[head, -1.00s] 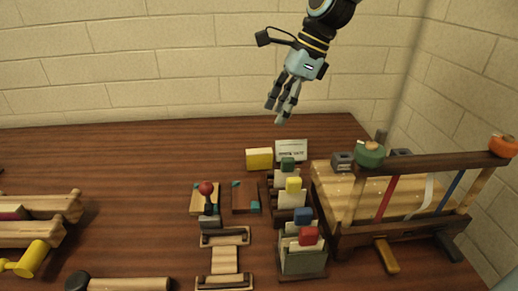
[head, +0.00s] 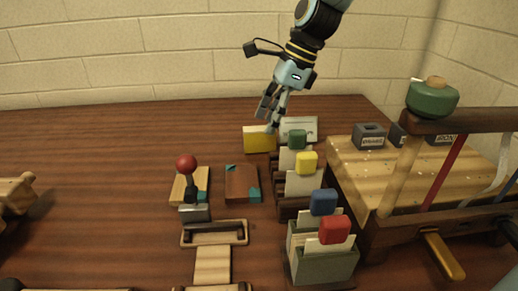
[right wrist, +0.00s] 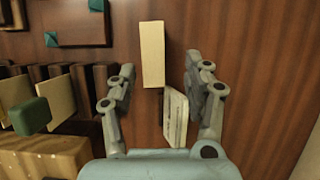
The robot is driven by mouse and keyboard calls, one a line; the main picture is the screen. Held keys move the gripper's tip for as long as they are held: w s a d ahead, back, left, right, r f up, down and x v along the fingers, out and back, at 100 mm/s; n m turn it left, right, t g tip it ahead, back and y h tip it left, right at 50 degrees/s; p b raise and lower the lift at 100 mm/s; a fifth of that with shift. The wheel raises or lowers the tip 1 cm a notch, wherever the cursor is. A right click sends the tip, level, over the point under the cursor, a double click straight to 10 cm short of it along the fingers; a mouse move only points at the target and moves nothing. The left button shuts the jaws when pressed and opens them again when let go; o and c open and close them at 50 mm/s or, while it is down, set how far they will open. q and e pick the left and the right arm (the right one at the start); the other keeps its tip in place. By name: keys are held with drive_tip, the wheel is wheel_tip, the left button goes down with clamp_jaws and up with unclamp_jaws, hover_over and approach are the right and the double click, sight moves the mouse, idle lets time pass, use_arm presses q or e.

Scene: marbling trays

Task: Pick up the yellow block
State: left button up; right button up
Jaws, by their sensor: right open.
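The yellow block (head: 258,140) stands on the wooden table at the back, left of a small white sign (head: 300,128). My right gripper (head: 269,117) is open and empty, with its fingertips just above the block's right part in the head view. In the right wrist view the block (right wrist: 152,52) shows as a pale upright bar between the two open fingers (right wrist: 158,85), nearer the left one. The white sign (right wrist: 175,116) also lies between the fingers in that view. I cannot tell whether any finger touches the block. My left gripper is not in view.
A card rack (head: 323,265) with green, yellow, blue and red tabs stands just in front of the sign. A wooden frame (head: 395,175) with ribbons stands at the right. A brown board (head: 241,180) and a red-knobbed tool (head: 187,165) lie in front. The table's back left is clear.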

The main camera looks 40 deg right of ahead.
sight(264, 128)
drive_tip(key=b+x, duration=0.1)
drive_tip(key=x, duration=0.1)
drive_tip(key=b+x, duration=0.2)
drive_tip(key=x, duration=0.1)
drive_tip(key=shift+s+a+r, duration=0.1)
drive_tip(key=shift+s+a, duration=0.1)
drive_tip(key=shift+a, duration=0.15)
drive_tip(key=shift+w+f, duration=0.15)
drive_tip(key=shift+f, duration=0.1)
drive_tip(key=shift+r, duration=0.1)
clamp_jaws()
